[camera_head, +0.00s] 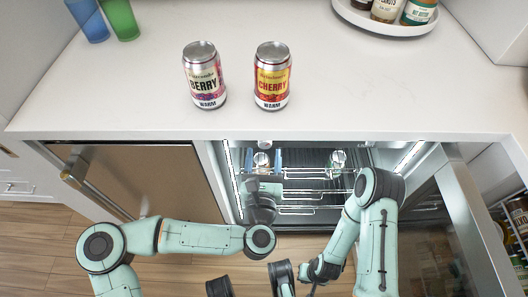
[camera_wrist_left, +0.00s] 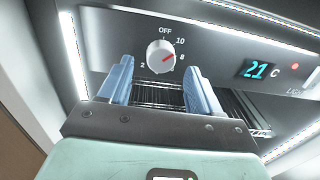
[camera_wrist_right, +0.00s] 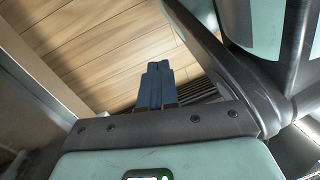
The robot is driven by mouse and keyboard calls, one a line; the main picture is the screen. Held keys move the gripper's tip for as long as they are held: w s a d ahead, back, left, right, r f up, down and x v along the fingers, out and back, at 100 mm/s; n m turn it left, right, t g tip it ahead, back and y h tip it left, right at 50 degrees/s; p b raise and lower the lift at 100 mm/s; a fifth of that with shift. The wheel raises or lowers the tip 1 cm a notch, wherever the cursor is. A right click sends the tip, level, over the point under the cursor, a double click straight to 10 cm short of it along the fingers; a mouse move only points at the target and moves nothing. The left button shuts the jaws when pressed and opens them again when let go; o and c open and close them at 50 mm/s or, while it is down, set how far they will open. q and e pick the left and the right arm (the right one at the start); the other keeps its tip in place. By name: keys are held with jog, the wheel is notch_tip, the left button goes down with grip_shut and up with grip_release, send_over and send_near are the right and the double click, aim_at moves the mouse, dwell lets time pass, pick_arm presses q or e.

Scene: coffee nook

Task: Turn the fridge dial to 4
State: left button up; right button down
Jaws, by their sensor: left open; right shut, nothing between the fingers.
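The fridge dial (camera_wrist_left: 160,57) is a round light-grey knob on the panel at the top of the open fridge. Its red pointer aims up and right, near the printed 8. OFF, 10, 8 and 2 can be read; the 4 is hidden. In the head view, the dial (camera_head: 264,143) shows small under the counter edge. My left gripper (camera_wrist_left: 158,70) is open, with its blue fingers on both sides of the dial in the picture; I cannot tell whether they touch it. My right gripper (camera_wrist_right: 157,88) is shut and empty, over the wooden floor.
A display (camera_wrist_left: 261,70) beside the dial reads 21 C. The fridge door (camera_head: 470,215) stands open at right. Wire shelves (camera_head: 310,185) are inside. A berry can (camera_head: 204,76) and a cherry can (camera_head: 272,76) stand on the counter (camera_head: 130,100) above. A closed brown cabinet (camera_head: 140,180) is at left.

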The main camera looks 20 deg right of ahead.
pick_arm(q)
jog(key=shift+x, duration=1.15)
pick_arm(e)
jog(key=shift+s+d+f, duration=0.1)
jog(key=shift+s+f, duration=0.2)
jog(key=shift+s, duration=0.25)
